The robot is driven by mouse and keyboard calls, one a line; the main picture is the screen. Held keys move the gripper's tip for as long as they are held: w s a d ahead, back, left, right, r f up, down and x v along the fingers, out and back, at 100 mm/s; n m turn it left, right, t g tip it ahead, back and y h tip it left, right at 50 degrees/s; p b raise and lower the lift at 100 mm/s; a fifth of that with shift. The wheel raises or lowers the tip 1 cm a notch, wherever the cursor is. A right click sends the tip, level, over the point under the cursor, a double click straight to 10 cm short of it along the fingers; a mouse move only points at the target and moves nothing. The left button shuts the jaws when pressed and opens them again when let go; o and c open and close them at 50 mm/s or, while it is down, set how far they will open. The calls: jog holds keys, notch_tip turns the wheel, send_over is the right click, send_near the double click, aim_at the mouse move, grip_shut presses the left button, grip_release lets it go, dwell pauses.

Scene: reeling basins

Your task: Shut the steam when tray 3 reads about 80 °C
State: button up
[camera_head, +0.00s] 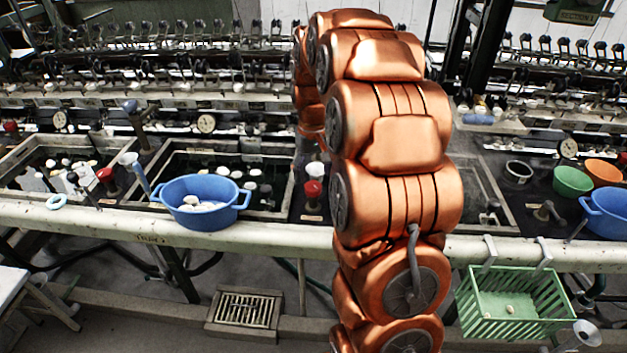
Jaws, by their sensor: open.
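Dark water basins sit along the bench: one at left (22,152), one in the middle (270,208), and one at right, partly behind my copper arm. A small mark on the front rail below the middle basin is too blurred to read surely. Round white dials stand behind the left basin (60,119), the middle basin (206,124) and the right one (568,148); their readings are too small to tell. A red-handled valve (313,190) stands right of the middle basin, another (106,177) left of it. My gripper (317,153) is open, mostly hidden, near the first valve.
A blue tub (201,215) with pale cocoons stands at the middle basin's front edge. Green (573,181), orange (604,172) and blue (607,226) bowls stand at right. A green basket (517,325) hangs from the front rail (290,237). A floor drain (246,310) lies below.

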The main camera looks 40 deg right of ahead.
aim_at(313, 185)
jog(key=shift+f+p, duration=0.35)
jog(key=shift+f, duration=1.5)
jog(key=c, duration=1.1)
jog(key=shift+c, duration=0.2)
jog(key=shift+f+m+b, duration=0.1)
jog(key=shift+m+b, duration=0.2)
jog(key=shift+b, duration=0.2)
jog(key=m+b, duration=0.2)
jog(key=shift+f+m, duration=0.1)
jog(key=shift+m, duration=0.3)
jog(key=shift+s+m+b, duration=0.1)
jog(key=shift+m+b, duration=1.3)
jog(key=shift+m, duration=1.1)
